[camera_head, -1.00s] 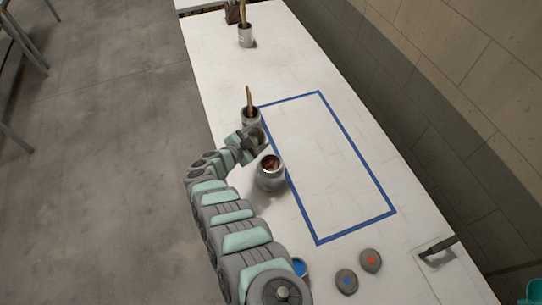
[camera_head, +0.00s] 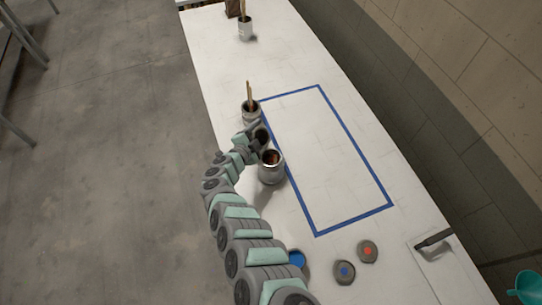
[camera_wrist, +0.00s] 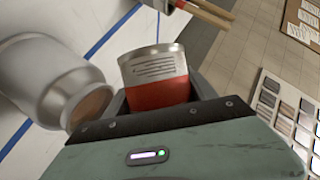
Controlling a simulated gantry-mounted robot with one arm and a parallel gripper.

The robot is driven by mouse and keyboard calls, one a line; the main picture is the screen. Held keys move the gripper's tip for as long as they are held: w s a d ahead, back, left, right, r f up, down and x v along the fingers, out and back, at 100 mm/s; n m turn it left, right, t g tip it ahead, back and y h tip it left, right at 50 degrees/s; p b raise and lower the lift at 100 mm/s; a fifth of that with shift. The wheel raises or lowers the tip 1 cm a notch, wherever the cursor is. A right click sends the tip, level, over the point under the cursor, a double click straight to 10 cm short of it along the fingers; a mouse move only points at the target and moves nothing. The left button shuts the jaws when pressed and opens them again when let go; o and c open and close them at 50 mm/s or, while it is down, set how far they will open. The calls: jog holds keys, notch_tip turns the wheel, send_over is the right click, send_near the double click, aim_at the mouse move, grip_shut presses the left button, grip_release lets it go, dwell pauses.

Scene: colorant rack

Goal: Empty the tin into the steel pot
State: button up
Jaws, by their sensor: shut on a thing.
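The steel pot (camera_head: 271,170) stands on the white table at the left edge of the blue taped outline, with reddish-brown matter showing in its mouth. In the wrist view the pot (camera_wrist: 50,75) is at the left, close beside my gripper. My gripper (camera_head: 256,138) is just beyond the pot in the head view. It is shut on the tin (camera_wrist: 155,75), which has a bare metal band with lettering and a red part. The tin's lower part is hidden by the gripper. I cannot tell the tin's exact tilt or its contents.
A metal cup with wooden-handled tools (camera_head: 250,108) stands close behind my gripper. A blue-topped can (camera_head: 297,258) and two lids, blue-dotted (camera_head: 344,272) and red-dotted (camera_head: 368,251), are at the near end. The taped area (camera_head: 325,165) is empty.

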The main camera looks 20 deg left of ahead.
jog(key=shift+d+r+m+p, duration=0.1)
jog(key=shift+r+m+p, duration=0.25)
jog(key=shift+m, duration=0.05)
dwell(0.4)
jog(key=shift+f+y, duration=0.25)
jog(key=shift+y, duration=0.05)
jog(key=shift+m, duration=0.4)
jog(key=shift+f+t+y+b, duration=0.2)
jog(key=shift+t+y+b, duration=0.1)
jog(key=shift+b, duration=0.05)
jog(key=shift+r+m+b, duration=0.15)
jog(key=shift+m+b, duration=0.15)
jog(key=shift+m, duration=0.2)
jog(key=shift+r, duration=0.1)
jog(key=shift+m+t+y+b, duration=0.3)
jog(key=shift+b, duration=0.15)
jog(key=shift+d+r+m+b, duration=0.2)
jog(key=shift+m+b, duration=0.1)
jog(key=shift+b, duration=0.25)
